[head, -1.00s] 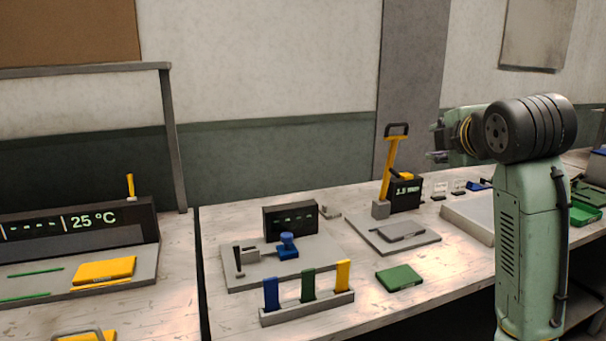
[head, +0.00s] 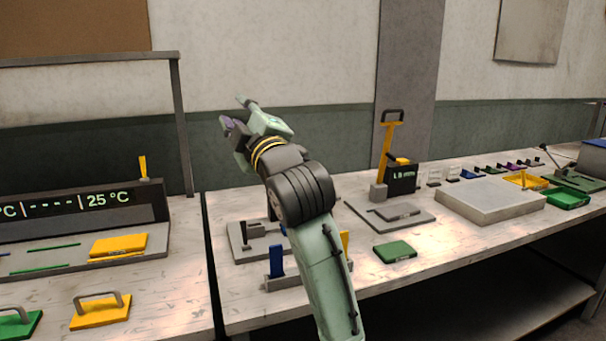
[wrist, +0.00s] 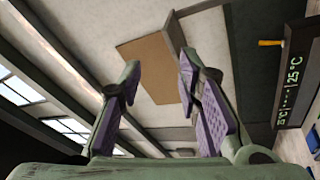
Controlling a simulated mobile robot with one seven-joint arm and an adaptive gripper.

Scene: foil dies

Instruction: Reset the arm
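My gripper (head: 236,112) is raised in the air above the bench in the head view, in front of the green and grey wall. The wrist view shows its two purple-padded fingers (wrist: 158,75) spread apart with nothing between them. The gripper is open and empty, and touches nothing. My arm covers part of the bench fixture with the blue and yellow handles.
A left bench holds a dark display unit (head: 75,206) reading 25 °C and yellow and green handled plates. The right bench has a yellow-levered press (head: 388,150), a green block (head: 395,250), and a grey slab (head: 490,201). A metal frame post (head: 184,130) stands left of the gripper.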

